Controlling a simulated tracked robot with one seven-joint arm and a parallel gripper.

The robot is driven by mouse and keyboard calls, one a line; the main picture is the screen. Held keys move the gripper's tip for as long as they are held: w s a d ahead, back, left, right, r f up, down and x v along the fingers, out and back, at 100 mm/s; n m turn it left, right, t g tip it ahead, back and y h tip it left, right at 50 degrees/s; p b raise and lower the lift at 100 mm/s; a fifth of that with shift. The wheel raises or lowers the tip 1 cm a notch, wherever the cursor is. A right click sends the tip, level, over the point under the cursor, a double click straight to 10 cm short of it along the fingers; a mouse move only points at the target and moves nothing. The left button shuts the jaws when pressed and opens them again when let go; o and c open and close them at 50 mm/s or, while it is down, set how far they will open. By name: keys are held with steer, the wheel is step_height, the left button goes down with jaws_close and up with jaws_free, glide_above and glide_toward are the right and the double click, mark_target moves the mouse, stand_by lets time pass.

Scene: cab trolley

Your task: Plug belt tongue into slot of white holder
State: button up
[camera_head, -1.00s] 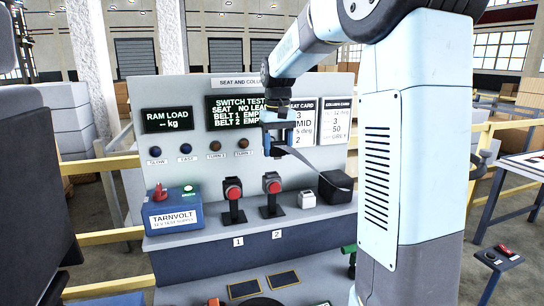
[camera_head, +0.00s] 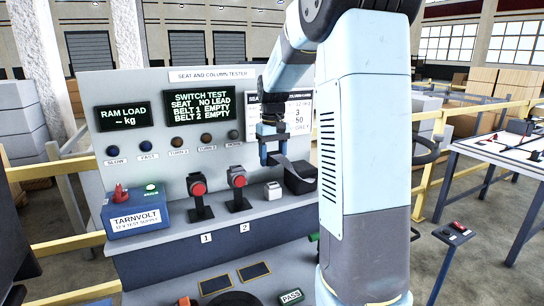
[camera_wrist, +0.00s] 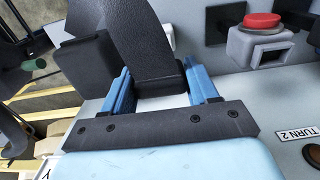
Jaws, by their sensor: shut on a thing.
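My gripper (camera_head: 273,157) is shut on the dark end of a black belt, which I take to be the belt tongue (camera_wrist: 162,82). In the wrist view the dark end sits between the two blue fingers, and its metal part cannot be made out. The strap (camera_wrist: 140,35) runs from it to a black box (camera_head: 300,178), also in the wrist view (camera_wrist: 85,52). The small white holder (camera_head: 272,190) stands on the shelf left of that box. In the head view my gripper is above it, apart from it. In the wrist view the strap mostly hides the holder; its slot is unclear.
Two red-topped buckles on black stands (camera_head: 197,187) (camera_head: 238,182) are left of the holder; the nearer one shows a dark slot in the wrist view (camera_wrist: 262,40). A blue TARNVOLT box (camera_head: 136,212) sits farther left. The screen (camera_head: 205,105) reads both belts EMPTY.

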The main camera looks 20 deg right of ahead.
mark_target(273, 165)
steer(key=shift+f, duration=2.75)
steer(key=shift+f, duration=0.45)
stand_by(0.4)
steer(key=o, duration=1.6)
step_height(273, 165, up, 13)
steer(key=shift+r, duration=0.3)
steer(key=shift+o, duration=1.1)
